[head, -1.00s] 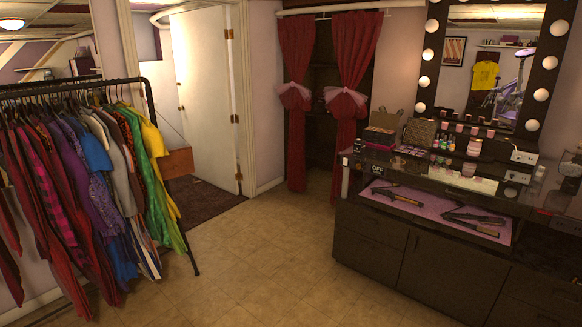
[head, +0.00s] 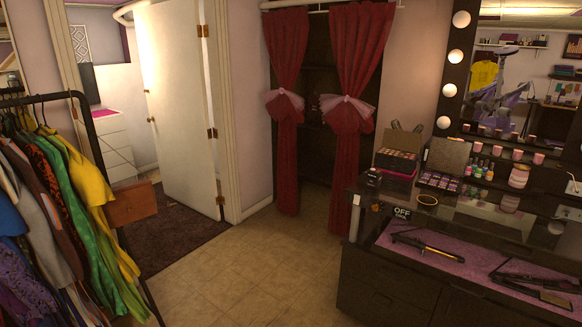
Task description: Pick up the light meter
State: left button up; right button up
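A small dark object (head: 373,178) stands at the left end of the vanity top in the head view. It may be the light meter, but it is too small and dark to tell for certain. The dark vanity (head: 372,283) stands on the right side of the view, some way ahead of me. Neither of my grippers shows in the view.
The vanity bears makeup palettes (head: 439,182), a round gold-rimmed item (head: 428,199), an OFF sign (head: 402,213) and hair irons (head: 428,246). A bulb-lit mirror (head: 500,90) rises behind. A clothes rack (head: 75,95) stands left. The tiled floor (head: 240,280) between is clear.

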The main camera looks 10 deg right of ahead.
aim_at(373, 176)
jog(key=i+z, duration=0.15)
jog(key=i, duration=0.35)
jog(key=i+j+z, duration=0.15)
jog(key=i, duration=0.35)
jog(key=i+j+z, duration=0.15)
jog(key=i, duration=0.4)
